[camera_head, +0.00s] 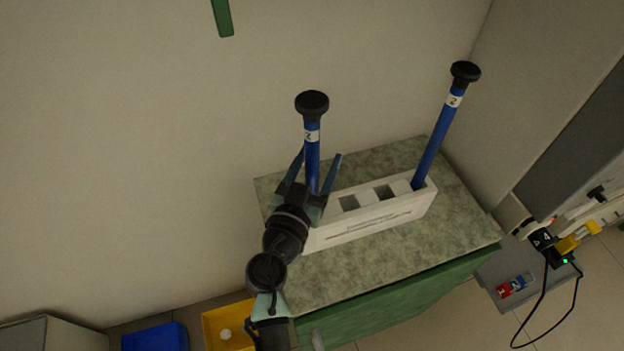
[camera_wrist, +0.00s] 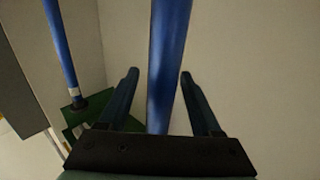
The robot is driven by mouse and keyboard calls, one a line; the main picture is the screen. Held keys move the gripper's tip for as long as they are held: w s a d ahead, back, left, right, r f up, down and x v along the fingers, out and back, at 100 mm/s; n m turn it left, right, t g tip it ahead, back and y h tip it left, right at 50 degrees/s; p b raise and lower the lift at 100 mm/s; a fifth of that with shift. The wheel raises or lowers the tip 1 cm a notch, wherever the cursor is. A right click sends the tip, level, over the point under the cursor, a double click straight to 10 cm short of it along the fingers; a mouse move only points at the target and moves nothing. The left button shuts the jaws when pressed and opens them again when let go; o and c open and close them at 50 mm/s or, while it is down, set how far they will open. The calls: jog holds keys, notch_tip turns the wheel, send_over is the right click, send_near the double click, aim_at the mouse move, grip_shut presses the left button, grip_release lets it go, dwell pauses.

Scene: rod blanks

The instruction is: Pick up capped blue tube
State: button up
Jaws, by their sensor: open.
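Two blue tubes with black caps stand in a white rack (camera_head: 375,217). The left tube (camera_head: 312,150) is upright, with a white label marked "2" under its cap. The right tube (camera_head: 436,142) leans to the right in the picture and has a similar label. My gripper (camera_head: 318,156) is open, its fingers on either side of the left tube below the label. In the wrist view the left tube (camera_wrist: 168,60) passes between the spread fingers (camera_wrist: 159,75), with gaps visible beside it. The right tube (camera_wrist: 62,45) shows at the left there. The left tube's foot is hidden by my gripper.
The rack stands on a green stone-patterned cabinet top (camera_head: 440,245), with empty square slots between the tubes. A wall is behind. On the floor are a yellow bin (camera_head: 215,325), a blue bin (camera_head: 155,338) and, at right, a grey tray (camera_head: 500,272) near cabled equipment.

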aim_at(319, 115)
grip_shut()
jog(key=shift+r, duration=0.1)
dwell(0.4)
notch_tip(319, 115, up, 12)
jog(key=s+d, duration=0.3)
jog(key=s, duration=0.6)
jog(key=s+d, duration=0.3)
jog(key=s, duration=0.7)
jog(key=shift+f, duration=0.3)
jog(key=shift+d, duration=0.1)
